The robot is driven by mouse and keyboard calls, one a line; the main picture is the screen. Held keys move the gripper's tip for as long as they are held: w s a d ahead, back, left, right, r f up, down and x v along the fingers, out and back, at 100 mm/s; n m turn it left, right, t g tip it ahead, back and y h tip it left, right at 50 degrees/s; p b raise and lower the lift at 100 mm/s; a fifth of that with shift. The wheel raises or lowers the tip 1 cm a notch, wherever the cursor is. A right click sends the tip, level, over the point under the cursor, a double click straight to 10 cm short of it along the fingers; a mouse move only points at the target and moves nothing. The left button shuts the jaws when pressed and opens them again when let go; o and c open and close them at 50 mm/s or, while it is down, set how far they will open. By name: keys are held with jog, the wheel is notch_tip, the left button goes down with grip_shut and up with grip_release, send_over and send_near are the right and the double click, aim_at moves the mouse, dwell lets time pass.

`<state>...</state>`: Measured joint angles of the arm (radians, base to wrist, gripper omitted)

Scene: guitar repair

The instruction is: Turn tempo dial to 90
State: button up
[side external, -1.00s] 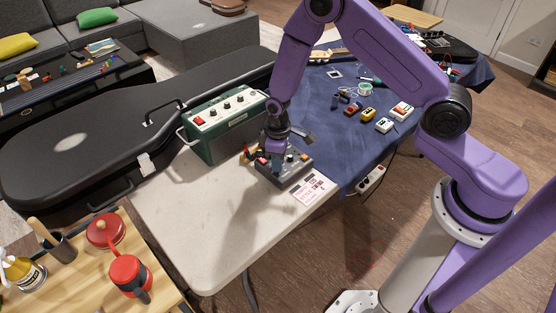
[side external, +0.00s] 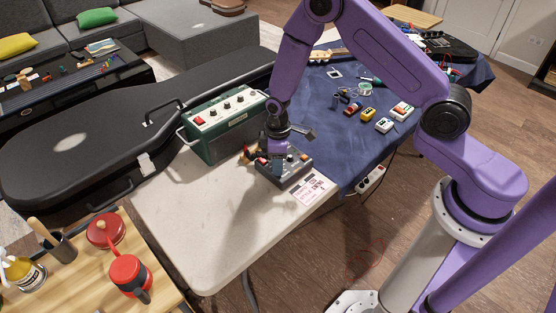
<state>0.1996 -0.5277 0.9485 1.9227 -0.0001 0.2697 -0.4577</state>
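A grey box with small knobs and orange-red parts on top (side external: 290,176) lies on the white table (side external: 205,245), in front of the green amplifier. The tempo dial is too small to pick out, and its reading cannot be made out. My gripper (side external: 277,157) points down at the top of this box, toward its left half. Its fingertips are small and partly hidden, so I cannot tell whether they are open, shut or touching a knob.
A green amplifier (side external: 228,132) stands just behind the box. A printed card (side external: 313,188) lies to its right front. A black guitar case (side external: 75,145) is at the left. Several small pedals, one yellow (side external: 367,115), sit on the blue cloth (side external: 345,150). The front of the white table is clear.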

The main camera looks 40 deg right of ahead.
notch_tip(320, 180, up, 18)
jog(key=shift+f, duration=0.25)
dwell(0.6)
jog(key=s+d+r+n, duration=0.1)
jog(key=s+r, duration=0.1)
jog(key=s, duration=0.8)
jog(key=s+d+r+n, duration=0.1)
jog(key=s+r, duration=0.2)
jog(key=s, duration=0.7)
jog(key=s+d+r+n, duration=0.1)
jog(key=s+r, duration=0.2)
jog(key=s, duration=0.6)
jog(key=shift+s+d+n, duration=0.15)
jog(key=shift+s+n, duration=0.15)
jog(key=shift+s, duration=0.1)
